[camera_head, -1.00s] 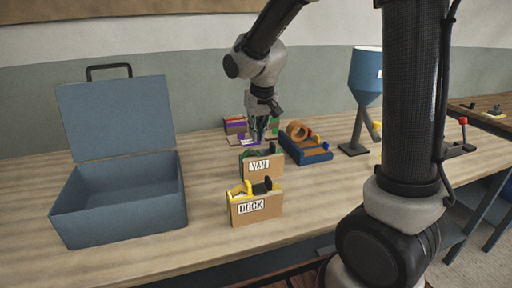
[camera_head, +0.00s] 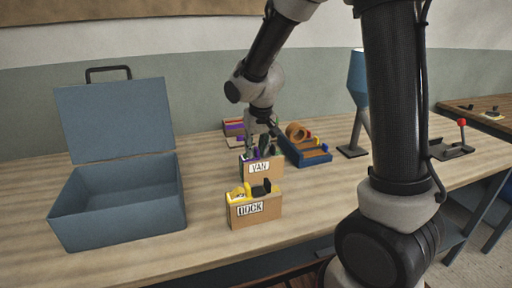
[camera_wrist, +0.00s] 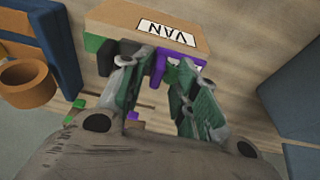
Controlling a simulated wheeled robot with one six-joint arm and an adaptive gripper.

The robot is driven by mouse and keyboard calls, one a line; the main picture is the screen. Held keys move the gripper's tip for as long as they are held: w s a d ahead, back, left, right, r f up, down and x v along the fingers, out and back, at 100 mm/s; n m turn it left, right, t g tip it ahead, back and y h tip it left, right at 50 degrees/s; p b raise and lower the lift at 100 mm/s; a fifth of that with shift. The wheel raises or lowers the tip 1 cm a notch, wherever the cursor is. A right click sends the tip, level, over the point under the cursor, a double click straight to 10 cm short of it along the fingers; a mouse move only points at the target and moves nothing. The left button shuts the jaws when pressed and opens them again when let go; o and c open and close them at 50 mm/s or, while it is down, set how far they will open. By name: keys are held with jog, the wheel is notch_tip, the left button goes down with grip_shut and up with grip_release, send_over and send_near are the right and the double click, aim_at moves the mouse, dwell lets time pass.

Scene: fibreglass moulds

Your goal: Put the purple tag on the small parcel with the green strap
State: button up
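The small cardboard parcel labelled VAN (camera_head: 258,170) stands upright on the bench. Green strap parts (camera_wrist: 95,42) and a black piece show at it in the wrist view. A purple tag (camera_wrist: 188,63) is at the same parcel's edge, partly hidden by a finger; it also shows at the parcel in the head view (camera_head: 271,151). I cannot tell whether a finger touches the tag.
A similar DOCK parcel (camera_head: 256,211) with yellow parts stands in front. An open blue box (camera_head: 120,205) is at left. A blue tray (camera_head: 307,158) with a brown tape roll (camera_head: 297,132) is at right. A coloured holder (camera_head: 233,127) stands behind.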

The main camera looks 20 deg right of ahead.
jog(key=shift+r, duration=0.15)
jog(key=v, duration=1.2)
jog(key=s+d+r, duration=0.1)
jog(key=s+d, duration=0.3)
jog(key=s, duration=0.3)
jog(key=s+d, duration=0.4)
jog(key=s, duration=0.4)
jog(key=s+d+r+t, duration=0.1)
jog(key=s+d, duration=0.3)
jog(key=s, duration=0.4)
jog(key=shift+d+r, duration=0.35)
jog(key=shift+r, duration=0.05)
